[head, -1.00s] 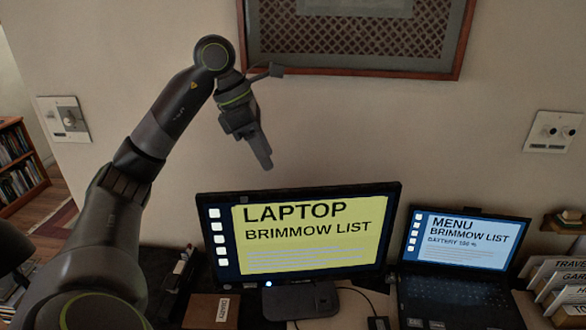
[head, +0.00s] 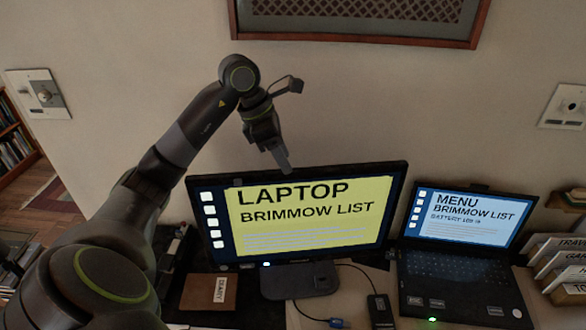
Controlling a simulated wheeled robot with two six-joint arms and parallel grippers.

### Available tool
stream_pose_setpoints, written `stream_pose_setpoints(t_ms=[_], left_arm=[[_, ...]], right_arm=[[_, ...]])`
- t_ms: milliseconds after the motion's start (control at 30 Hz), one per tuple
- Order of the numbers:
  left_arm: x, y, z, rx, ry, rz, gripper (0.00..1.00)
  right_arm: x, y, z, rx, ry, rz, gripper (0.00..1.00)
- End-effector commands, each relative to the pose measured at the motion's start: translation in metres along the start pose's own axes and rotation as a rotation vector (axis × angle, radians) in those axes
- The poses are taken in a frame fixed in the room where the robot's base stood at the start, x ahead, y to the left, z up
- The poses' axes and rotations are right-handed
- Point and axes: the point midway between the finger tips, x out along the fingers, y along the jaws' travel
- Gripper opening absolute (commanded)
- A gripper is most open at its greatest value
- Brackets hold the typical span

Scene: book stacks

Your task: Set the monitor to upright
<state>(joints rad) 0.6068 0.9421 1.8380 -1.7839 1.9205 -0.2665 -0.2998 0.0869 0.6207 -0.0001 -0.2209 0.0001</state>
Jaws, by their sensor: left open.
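The monitor (head: 310,222) stands on its base (head: 300,281) on the desk, in the middle of the head view. Its yellow screen reads LAPTOP, BRIMMOW LIST, and its top edge slopes slightly up to the right. My left gripper (head: 283,160) points down at the monitor's top edge, with its fingertips overlapping that edge in the picture. I cannot tell whether it touches the monitor. The jaws hold nothing that I can see; the fingers line up in this view, so the gap between them is hidden. My right gripper is not in view.
An open laptop (head: 460,262) stands right of the monitor. A brown diary (head: 208,292) lies left of the base. A black adapter (head: 380,311) and cables lie in front. File dividers (head: 562,262) stand at the far right. A framed picture (head: 357,42) hangs on the wall above.

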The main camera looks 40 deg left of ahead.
Motion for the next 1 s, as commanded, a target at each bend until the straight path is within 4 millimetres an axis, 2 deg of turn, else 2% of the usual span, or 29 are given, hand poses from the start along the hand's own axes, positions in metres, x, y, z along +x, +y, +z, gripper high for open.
stream_pose_setpoints(t_ms=[33, 200, 333, 500, 767, 1000], left_arm=[[0.009, -0.002, 0.002, -0.001, -0.001, -0.007, 0.44], [0.036, -0.001, 0.001, -0.001, -0.001, -0.004, 0.44], [0.051, -0.001, 0.001, 0.0, -0.002, -0.003, 0.44], [0.06, 0.0, 0.0, 0.0, -0.001, 0.0, 0.44], [0.062, 0.0, 0.0, 0.0, 0.0, 0.001, 0.44], [0.061, 0.0, 0.0, 0.0, 0.0, 0.001, 0.15]], right_arm=[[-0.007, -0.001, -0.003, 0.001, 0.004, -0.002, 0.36], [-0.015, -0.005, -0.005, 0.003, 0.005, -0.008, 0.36], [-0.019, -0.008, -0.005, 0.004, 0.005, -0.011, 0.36], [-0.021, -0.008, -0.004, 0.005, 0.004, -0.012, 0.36], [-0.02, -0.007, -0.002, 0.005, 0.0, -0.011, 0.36], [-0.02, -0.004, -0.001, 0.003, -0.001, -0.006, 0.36]])
